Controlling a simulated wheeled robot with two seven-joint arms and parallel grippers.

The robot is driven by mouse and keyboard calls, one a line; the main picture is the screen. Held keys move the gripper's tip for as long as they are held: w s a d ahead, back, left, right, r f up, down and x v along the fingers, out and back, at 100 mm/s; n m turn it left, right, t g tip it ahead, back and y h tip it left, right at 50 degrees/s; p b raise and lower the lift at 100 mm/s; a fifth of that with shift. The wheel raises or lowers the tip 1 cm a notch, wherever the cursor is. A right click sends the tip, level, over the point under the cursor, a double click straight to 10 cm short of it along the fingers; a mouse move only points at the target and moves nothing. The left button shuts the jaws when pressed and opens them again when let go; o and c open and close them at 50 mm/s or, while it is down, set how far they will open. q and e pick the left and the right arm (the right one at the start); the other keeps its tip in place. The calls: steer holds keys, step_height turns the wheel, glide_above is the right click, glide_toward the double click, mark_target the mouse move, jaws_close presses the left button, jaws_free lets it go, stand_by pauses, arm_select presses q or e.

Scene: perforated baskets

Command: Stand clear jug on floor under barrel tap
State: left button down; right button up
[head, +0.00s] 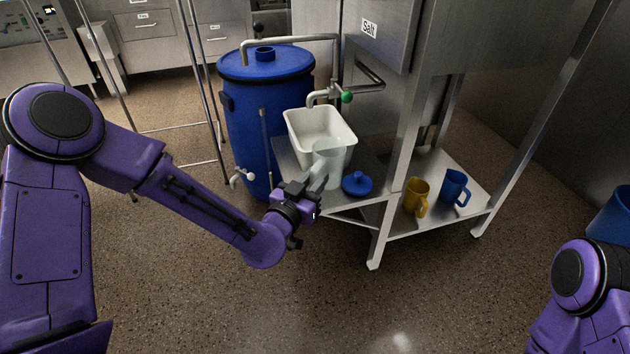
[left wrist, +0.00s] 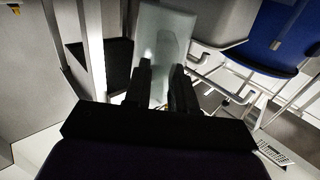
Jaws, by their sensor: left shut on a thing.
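The clear jug (head: 331,153) is in front of the white tub, over the low steel shelf. In the left wrist view, the jug (left wrist: 163,45) is between the fingers. My left gripper (head: 318,178) is shut on it; its fingers also show in the left wrist view (left wrist: 160,92). Whether the jug touches the shelf I cannot tell. The blue barrel (head: 267,105) stands left of the jug, and its tap (head: 243,175) sticks out low on its left side above the floor. My right gripper is out of view.
A white tub (head: 322,131) stands on the steel shelf under a green-handled tap (head: 346,97). A blue lid (head: 357,184) lies beside the jug. Yellow (head: 416,194) and blue (head: 454,186) mugs are on the right shelf. The floor before the barrel is clear.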

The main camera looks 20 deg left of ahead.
arm_select(q)
steer(key=s+d+r+p, duration=0.4)
steer(key=s+r+p, duration=0.4)
steer(key=s+p, duration=0.35)
steer(key=w+a+n+y, duration=0.25)
steer(key=w+a, duration=0.45)
steer(key=w, duration=0.4)
steer(key=s+r+p, duration=0.4)
steer(key=r+p, duration=0.6)
steer(key=p, duration=0.1)
steer(key=s+r+p, duration=0.3)
steer(key=r+p, duration=0.8)
steer(key=shift+s+y+p, duration=0.35)
steer(key=shift+y, duration=0.1)
steer(key=shift+a, duration=0.1)
